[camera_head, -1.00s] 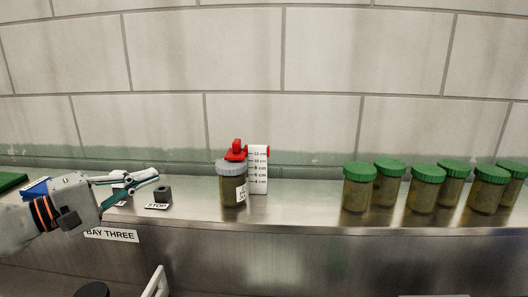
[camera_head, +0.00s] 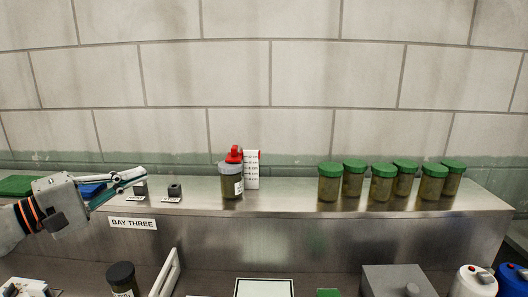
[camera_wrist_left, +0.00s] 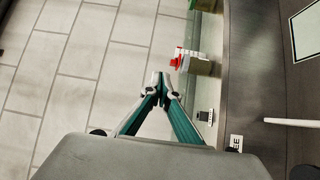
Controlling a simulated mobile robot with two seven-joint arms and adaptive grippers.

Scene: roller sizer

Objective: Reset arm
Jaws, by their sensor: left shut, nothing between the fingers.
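My left gripper (camera_head: 133,180) comes in from the left above the steel ledge, and its fingers are shut with nothing between them. In the left wrist view the two teal fingers (camera_wrist_left: 162,88) meet at their tips. A jar with a grey lid (camera_head: 231,182) stands on the ledge to the right of the gripper, apart from it. A red clamp-like piece (camera_head: 236,154) sits at the jar's top, beside a white centimetre scale (camera_head: 251,172). The jar and red piece also show in the left wrist view (camera_wrist_left: 198,66). My right gripper is not in view.
Several green-lidded jars (camera_head: 382,186) stand on the ledge at the right. A small dark block (camera_head: 174,191) stands near the gripper, above the BAY THREE label (camera_head: 132,223). A black-lidded jar (camera_head: 122,279) and grey box (camera_head: 396,281) are lower down. The ledge's middle is clear.

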